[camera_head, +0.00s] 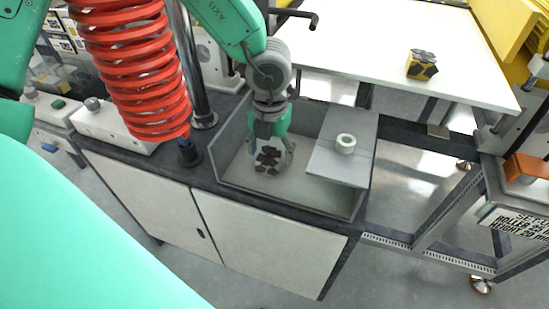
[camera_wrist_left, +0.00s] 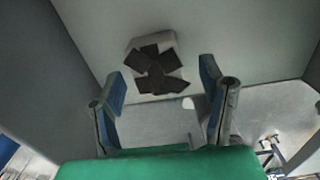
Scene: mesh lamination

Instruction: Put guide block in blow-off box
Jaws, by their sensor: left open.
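The grey open-topped blow-off box (camera_head: 290,201) stands on the dark top of a cabinet. My left gripper (camera_head: 270,163) reaches down into it from above, with its fingers apart. A pale guide block with dark, crossed pads (camera_head: 268,157) is inside the box, by the fingertips. In the left wrist view the block (camera_wrist_left: 155,65) appears against the box's pale inner surface, just beyond the open fingers (camera_wrist_left: 162,88), with a gap on both sides. I cannot tell whether any finger touches it. My right gripper is not in view.
A flat grey panel with a white ring (camera_head: 345,143) covers the box's right part. A red coiled hose (camera_head: 130,65) and metal post (camera_head: 193,70) stand left. A yellow-black block (camera_head: 421,65) sits on the white table (camera_head: 370,45). The box's front part is clear.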

